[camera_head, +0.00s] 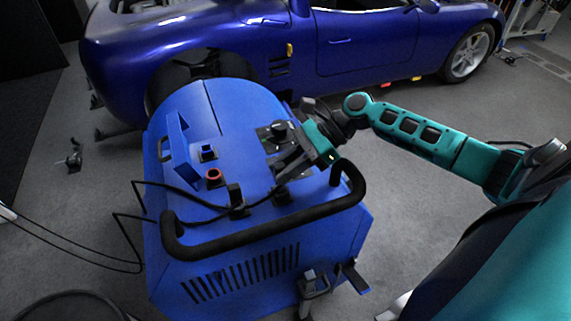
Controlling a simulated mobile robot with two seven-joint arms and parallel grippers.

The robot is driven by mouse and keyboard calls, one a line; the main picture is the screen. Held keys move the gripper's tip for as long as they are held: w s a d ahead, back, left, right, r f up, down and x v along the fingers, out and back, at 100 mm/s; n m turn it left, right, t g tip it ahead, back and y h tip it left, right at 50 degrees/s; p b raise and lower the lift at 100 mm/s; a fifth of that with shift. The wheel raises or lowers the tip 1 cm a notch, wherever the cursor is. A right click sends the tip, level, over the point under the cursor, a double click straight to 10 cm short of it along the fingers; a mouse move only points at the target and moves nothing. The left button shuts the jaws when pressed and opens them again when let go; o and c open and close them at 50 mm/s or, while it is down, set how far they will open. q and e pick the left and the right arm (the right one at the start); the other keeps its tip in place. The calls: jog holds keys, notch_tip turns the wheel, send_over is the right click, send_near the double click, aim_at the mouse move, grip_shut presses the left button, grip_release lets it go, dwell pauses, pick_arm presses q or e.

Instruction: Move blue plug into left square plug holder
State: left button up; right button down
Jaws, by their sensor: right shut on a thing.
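My right gripper (278,178) is over the right part of the blue dynamometer's sloped top, its fingers pointing down to the left. It is shut on a small dark plug (279,194) at the end of a black cable; the fingers hide much of it and I cannot tell its colour. A small square black fitting with a blue middle (208,152) is on the left part of the top. A round red-orange fitting (214,176) is just below it. A black holder with a cable (237,203) stands to the left of my gripper. My left gripper is out of view.
The blue dynamometer (180,235) has a thick black handlebar (270,232) along its front edge, close to my gripper. Black cables (70,247) run off to the left. A blue car (350,45) stands behind. A black fitting (277,132) lies just beyond my gripper.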

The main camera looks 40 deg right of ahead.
jog(key=shift+f, duration=1.05)
jog(key=c, duration=0.8)
grip_release()
jog(key=shift+c, duration=0.2)
notch_tip(320, 180, up, 20)
jog(key=p, duration=0.2)
